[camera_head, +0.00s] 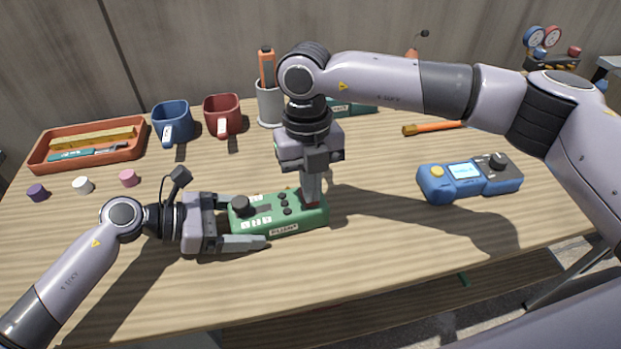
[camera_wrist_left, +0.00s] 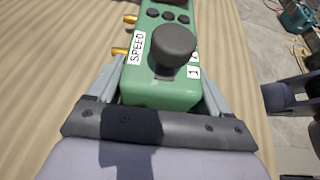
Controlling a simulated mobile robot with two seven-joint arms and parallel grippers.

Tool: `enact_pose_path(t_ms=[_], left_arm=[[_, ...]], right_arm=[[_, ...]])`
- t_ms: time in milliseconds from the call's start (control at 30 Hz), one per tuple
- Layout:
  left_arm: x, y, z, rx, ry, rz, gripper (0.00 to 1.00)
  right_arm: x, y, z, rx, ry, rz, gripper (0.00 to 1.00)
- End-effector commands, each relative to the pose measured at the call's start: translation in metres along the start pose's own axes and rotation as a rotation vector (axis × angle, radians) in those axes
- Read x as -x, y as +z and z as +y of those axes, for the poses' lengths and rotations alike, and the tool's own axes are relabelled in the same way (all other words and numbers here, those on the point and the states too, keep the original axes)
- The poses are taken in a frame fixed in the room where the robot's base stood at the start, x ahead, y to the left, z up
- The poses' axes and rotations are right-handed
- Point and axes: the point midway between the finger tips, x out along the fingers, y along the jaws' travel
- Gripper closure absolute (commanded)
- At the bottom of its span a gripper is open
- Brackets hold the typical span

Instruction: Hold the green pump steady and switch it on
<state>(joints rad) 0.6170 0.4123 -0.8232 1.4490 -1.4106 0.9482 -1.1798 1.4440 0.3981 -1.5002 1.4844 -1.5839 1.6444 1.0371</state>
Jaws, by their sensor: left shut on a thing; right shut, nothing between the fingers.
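The green pump (camera_head: 284,220) lies flat on the wooden table in the head view, with a black knob and several small black buttons on top and a white label on its front. It also shows in the left wrist view (camera_wrist_left: 160,92), with its "SPEED" label and two brass fittings on one side. My left gripper (camera_head: 246,226) is shut on the pump's left end, one finger along each long side. My right gripper (camera_head: 311,199) points down over the pump's right part, shut and empty, its fingertips at or just above the top. The fingers hide that part, so I cannot tell whether they touch.
A blue meter (camera_head: 470,178) sits to the right. Small caps (camera_head: 82,185) lie at the left. The front of the table is clear.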

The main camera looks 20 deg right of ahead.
Motion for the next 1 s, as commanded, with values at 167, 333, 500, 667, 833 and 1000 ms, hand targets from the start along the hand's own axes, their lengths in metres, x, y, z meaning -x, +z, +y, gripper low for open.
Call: enact_pose_path(t_ms=[167, 333, 500, 667, 833, 1000], left_arm=[[0.000, 0.001, 0.001, -0.001, 0.002, -0.002, 0.77], [0.000, 0.002, 0.001, -0.002, 0.001, -0.003, 0.77], [0.000, 0.002, 0.000, -0.003, 0.000, -0.004, 0.77], [0.000, 0.003, 0.000, -0.005, -0.001, -0.005, 0.77], [-0.001, 0.003, -0.001, -0.007, -0.005, -0.006, 0.77], [-0.001, 0.003, -0.002, -0.007, -0.008, -0.006, 0.77]], right_arm=[[-0.006, -0.002, 0.000, 0.001, 0.000, 0.002, 1.00], [-0.009, -0.002, 0.000, 0.000, -0.001, -0.001, 1.00], [-0.010, -0.002, 0.000, -0.001, -0.003, 0.002, 1.00], [-0.008, 0.004, 0.000, -0.001, -0.004, 0.001, 1.00], [-0.005, 0.012, -0.001, -0.004, -0.005, -0.002, 1.00], [-0.004, 0.014, -0.002, -0.004, -0.005, -0.004, 1.00]])
